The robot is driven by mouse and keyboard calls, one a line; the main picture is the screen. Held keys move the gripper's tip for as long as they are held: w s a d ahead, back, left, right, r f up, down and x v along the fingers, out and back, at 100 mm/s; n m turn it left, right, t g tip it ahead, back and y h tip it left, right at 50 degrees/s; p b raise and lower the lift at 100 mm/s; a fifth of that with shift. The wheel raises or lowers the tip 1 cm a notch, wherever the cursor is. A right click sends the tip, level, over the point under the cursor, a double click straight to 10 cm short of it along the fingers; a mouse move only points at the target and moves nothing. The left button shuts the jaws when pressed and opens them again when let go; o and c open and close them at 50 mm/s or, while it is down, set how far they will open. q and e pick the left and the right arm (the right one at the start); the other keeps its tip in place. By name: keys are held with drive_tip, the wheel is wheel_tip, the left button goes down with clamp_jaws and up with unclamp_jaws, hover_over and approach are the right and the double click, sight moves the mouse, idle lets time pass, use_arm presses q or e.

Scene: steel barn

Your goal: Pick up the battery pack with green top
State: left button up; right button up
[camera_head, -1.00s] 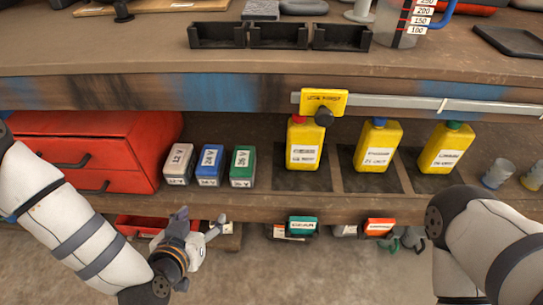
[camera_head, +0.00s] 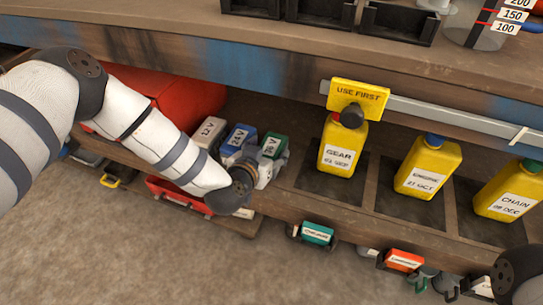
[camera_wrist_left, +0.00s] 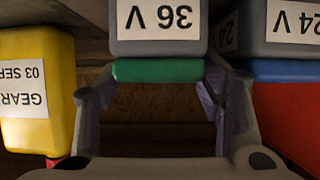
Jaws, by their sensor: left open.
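The battery pack with green top (camera_head: 274,146) stands at the right end of a row of packs on the lower shelf. In the left wrist view it appears upside down, with its "36 V" label (camera_wrist_left: 160,22) and green top (camera_wrist_left: 158,71). My left gripper (camera_head: 262,172) is right in front of it, partly hidden by my own wrist in the head view. In the wrist view the open fingers (camera_wrist_left: 160,100) lie either side of the green top, with their tips near its edges. I cannot tell whether they touch it. My right gripper is out of view.
A blue-topped 24 V pack (camera_head: 238,137) stands close beside the green one, then a grey 12 V pack (camera_head: 208,132). A yellow gear bottle (camera_head: 342,148) stands on the other side. The workbench edge (camera_head: 290,60) overhangs the shelf.

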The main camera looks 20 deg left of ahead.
use_arm(q)
drive_tip(key=shift+x, duration=0.9)
drive_tip(key=shift+w+f+b, duration=0.2)
drive_tip(key=shift+w+b, duration=0.1)
clamp_jaws()
drive_tip(key=shift+r, duration=0.15)
drive_tip(key=shift+r, duration=0.1)
